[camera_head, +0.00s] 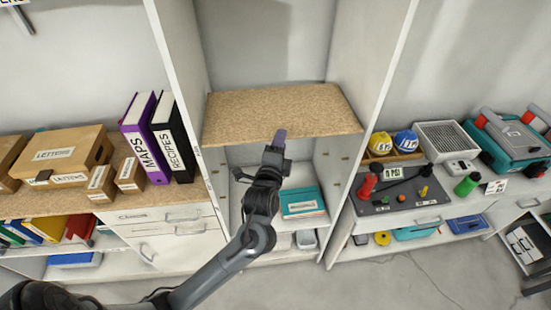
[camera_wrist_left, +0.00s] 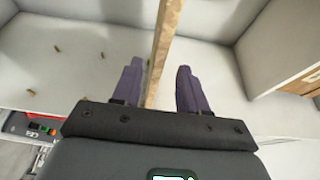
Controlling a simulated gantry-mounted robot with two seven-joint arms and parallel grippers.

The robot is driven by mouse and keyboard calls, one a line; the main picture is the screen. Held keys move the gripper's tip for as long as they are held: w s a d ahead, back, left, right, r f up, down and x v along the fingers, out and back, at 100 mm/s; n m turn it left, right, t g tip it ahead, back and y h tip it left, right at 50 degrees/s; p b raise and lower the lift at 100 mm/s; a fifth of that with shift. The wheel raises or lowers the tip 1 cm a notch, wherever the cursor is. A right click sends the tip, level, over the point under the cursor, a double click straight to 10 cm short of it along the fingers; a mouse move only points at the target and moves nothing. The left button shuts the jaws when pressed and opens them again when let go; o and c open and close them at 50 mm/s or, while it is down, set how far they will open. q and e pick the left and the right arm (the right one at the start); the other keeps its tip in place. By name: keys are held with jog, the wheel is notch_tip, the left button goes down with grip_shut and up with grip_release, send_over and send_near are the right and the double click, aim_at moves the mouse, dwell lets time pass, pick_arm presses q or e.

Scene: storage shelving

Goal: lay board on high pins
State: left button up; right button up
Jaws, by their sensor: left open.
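The speckled brown board (camera_head: 280,110) lies roughly level inside the tall white cabinet, spanning between its side walls. Whether it rests on pins underneath is hidden. My left gripper (camera_head: 279,140) is at the middle of the board's front edge. In the left wrist view its two purple fingers (camera_wrist_left: 160,88) are open, with the board's edge (camera_wrist_left: 163,45) between them and a gap on the finger sides. Small pins (camera_wrist_left: 57,48) dot the cabinet wall in that view. My right gripper is not in view.
Below the board, a compartment holds teal-and-white folders (camera_head: 302,203). Left stand a purple binder (camera_head: 145,138), a black binder (camera_head: 173,140) and cardboard boxes (camera_head: 62,152). Right, a bench holds a grey tool panel (camera_head: 400,190) and a teal case (camera_head: 508,140). The space directly above the board is clear.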

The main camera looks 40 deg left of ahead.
pick_arm(q)
jog(key=s+d+f+n+g+h, duration=0.45)
jog(key=s+d+f+h, duration=0.25)
jog(key=s+d+f, duration=0.55)
jog(key=s+f+n+g, duration=0.3)
jog(key=s+f+g, duration=0.1)
jog(key=s, duration=0.4)
jog(key=s+d+f+n+g+h, duration=0.1)
jog(key=s+f+n+g, duration=0.2)
jog(key=s+f, duration=0.2)
jog(key=s, duration=0.3)
jog(key=shift+s+d+g+h, duration=0.3)
jog(key=shift+s+g, duration=0.05)
jog(key=shift+s, duration=0.05)
jog(key=shift+r, duration=0.1)
